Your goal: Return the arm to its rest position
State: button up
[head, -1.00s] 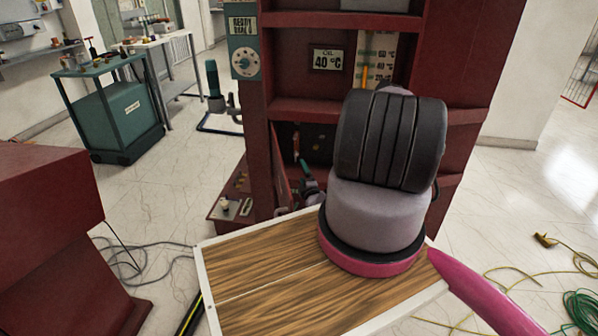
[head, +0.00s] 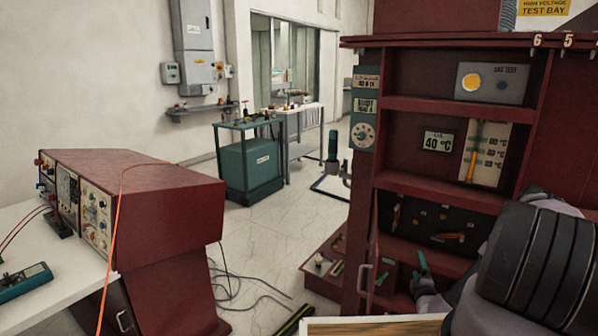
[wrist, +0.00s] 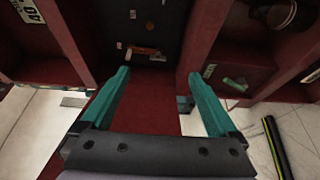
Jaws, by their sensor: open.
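My gripper (wrist: 160,77) shows in the wrist view with its two teal fingers spread wide apart and nothing between them. Beyond the fingers is the dark red floor of the cabinet's lower compartment. In the head view my arm rises at the lower right and reaches toward the red cabinet (head: 447,105). A teal finger of my gripper (head: 421,264) shows in front of the cabinet's low opening, and the other finger is hard to make out.
A dark panel with tools (head: 440,222) backs the cabinet's lower opening. A small door with a handle (head: 366,270) stands at its left. A red console (head: 140,205) is at left. A black-and-yellow striped bar (wrist: 279,150) lies right of my gripper. Pale floor lies between console and cabinet.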

jog(key=w+a+r+n+y, duration=0.2)
jog(key=a+r+n+y, duration=0.1)
jog(key=r+n+y, duration=0.3)
jog(key=w+a+r+n+y, duration=0.2)
jog(key=a+r+n+y, duration=0.1)
jog(key=r, duration=0.5)
jog(key=w+a+r+n+y, duration=0.25)
jog(key=r+n+y, duration=0.25)
jog(key=r, duration=0.3)
jog(key=s+a+r+n+g+y, duration=0.3)
jog(key=a+r+n+g+y, duration=0.15)
jog(key=a+r+n, duration=0.2)
jog(key=s+a+r+n+g+y, duration=0.3)
jog(key=a+r+n+g, duration=0.25)
jog(key=r+n, duration=0.2)
jog(key=s+a+r+n+g+h, duration=0.25)
jog(key=s+r+n+g, duration=0.2)
jog(key=s+n, duration=0.25)
jog(key=s+a+r+n+g+h, duration=0.25)
jog(key=s+r+n+h, duration=0.2)
jog(key=s+n, duration=0.3)
jog(key=s+d+r+n+t+h, duration=0.6)
jog(key=s+d+r+n+h, duration=0.2)
jog(key=s, duration=0.5)
notch_tip(320, 180, up, 4)
jog(key=shift+d+f+n+t+h, duration=0.1)
jog(key=shift+d+n+t+h, duration=0.25)
jog(key=shift+d+n, duration=0.5)
